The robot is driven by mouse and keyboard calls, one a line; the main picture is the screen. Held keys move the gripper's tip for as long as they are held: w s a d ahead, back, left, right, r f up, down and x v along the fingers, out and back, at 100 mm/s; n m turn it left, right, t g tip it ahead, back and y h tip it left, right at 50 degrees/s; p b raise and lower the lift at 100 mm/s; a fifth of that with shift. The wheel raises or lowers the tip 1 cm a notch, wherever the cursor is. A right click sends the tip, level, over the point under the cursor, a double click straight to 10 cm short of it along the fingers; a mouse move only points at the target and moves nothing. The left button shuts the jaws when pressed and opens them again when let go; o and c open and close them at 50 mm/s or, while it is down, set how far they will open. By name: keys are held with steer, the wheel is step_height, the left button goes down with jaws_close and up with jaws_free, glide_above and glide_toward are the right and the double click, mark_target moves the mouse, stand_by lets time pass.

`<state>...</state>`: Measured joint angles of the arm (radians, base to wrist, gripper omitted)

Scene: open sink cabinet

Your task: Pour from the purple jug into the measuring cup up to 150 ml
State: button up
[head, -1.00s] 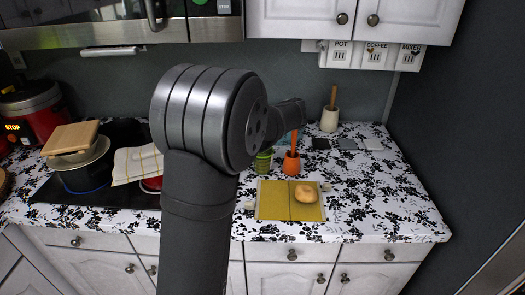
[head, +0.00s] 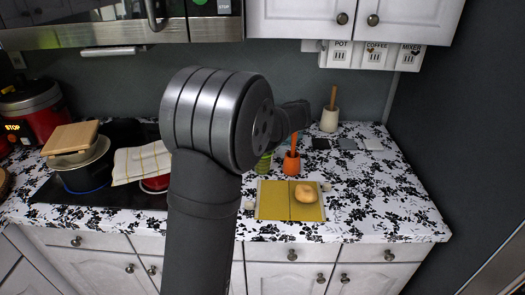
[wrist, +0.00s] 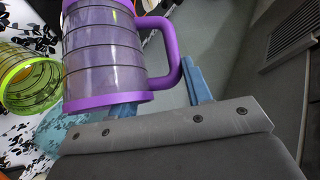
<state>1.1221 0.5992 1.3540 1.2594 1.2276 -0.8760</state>
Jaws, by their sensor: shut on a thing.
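The purple jug (wrist: 105,55) has a clear body with dark rings, purple rims and a purple handle (wrist: 172,50). In the wrist view it is in front of my gripper (wrist: 160,95), whose blue fingers are shut on it; the exact contact is partly hidden. The jug looks tilted in this view. A see-through green ringed cup (wrist: 30,80), likely the measuring cup, is left of the jug. Its level cannot be read. In the head view a green part (head: 263,163) shows beside my arm, which hides the jug and gripper fingers.
An orange pot (head: 291,163) with a utensil stands close to the green cup. A yellow board (head: 275,208) with a potato-like item (head: 305,193) lies in front. A see-through teal thing (wrist: 75,128) is below the jug. The right counter is mostly clear.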

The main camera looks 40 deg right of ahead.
steer(key=shift+s+d+r+m+t, duration=0.15)
steer(key=shift+d+r+m+t, duration=0.15)
steer(key=shift+d+r, duration=0.1)
stand_by(0.9)
steer(key=shift+s+d+f+m+t+y, duration=0.3)
steer(key=shift+s+d+m+t+y, duration=0.15)
steer(key=shift+d+t+y, duration=0.3)
stand_by(5.8)
